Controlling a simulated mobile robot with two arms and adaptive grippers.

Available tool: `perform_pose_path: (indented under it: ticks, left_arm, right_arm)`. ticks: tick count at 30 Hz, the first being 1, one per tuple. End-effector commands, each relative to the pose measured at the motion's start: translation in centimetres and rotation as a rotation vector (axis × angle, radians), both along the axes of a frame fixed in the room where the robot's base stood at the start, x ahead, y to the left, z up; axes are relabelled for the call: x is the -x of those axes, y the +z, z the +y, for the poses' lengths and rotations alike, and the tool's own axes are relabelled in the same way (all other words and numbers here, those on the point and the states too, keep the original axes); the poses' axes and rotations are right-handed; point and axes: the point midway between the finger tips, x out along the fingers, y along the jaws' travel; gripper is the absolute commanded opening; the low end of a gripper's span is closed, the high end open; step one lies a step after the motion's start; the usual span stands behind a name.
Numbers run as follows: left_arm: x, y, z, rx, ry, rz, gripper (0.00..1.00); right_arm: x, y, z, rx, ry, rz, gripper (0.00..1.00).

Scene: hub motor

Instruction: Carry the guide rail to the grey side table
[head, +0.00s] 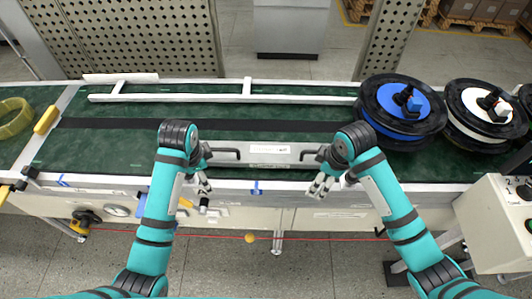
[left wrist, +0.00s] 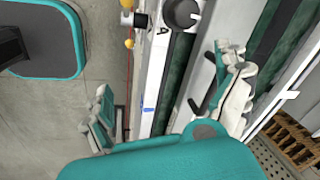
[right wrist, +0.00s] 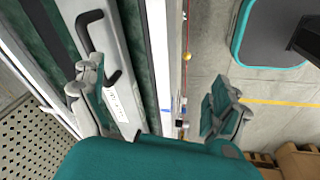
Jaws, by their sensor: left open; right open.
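The guide rail (head: 268,154) is a pale grey bar with a label and two black handles. It lies along the near side of the green conveyor belt. It also shows in the left wrist view (left wrist: 199,84) and the right wrist view (right wrist: 119,84). My left gripper (head: 201,176) is open and empty near the rail's left handle. My right gripper (head: 321,174) is open and empty near its right handle. Neither gripper holds the rail. I cannot identify the grey side table for certain.
A yellow ring (head: 14,117) lies at far left. A white rail (head: 220,98) runs along the belt's back. A grey pedestal (head: 290,28) stands behind on open floor.

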Motion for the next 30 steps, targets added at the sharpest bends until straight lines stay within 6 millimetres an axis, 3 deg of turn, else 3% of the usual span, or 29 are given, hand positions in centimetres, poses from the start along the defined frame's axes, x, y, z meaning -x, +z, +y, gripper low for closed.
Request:
perform_pose_path:
  ticks: [9, 13, 24, 30]
  left_arm:
    - [-6.9, 6.9, -0.9, -0.072, -0.322, 0.014, 1.0]
    - [-8.6, 9.2, -1.1, -0.095, -0.429, 0.025, 1.0]
    - [-9.0, 9.9, -1.2, -0.102, -0.465, 0.028, 1.0]
    - [-9.1, 8.5, -1.2, -0.099, -0.464, 0.032, 1.0]
  right_arm:
    - [-7.1, 6.6, -2.5, 0.141, 0.253, -0.008, 1.0]
    - [-8.8, 8.8, -3.5, 0.184, 0.323, 0.002, 1.0]
    - [-9.2, 9.4, -3.9, 0.195, 0.346, 0.006, 1.0]
    - [-9.3, 8.0, -3.8, 0.193, 0.346, 0.011, 1.0]
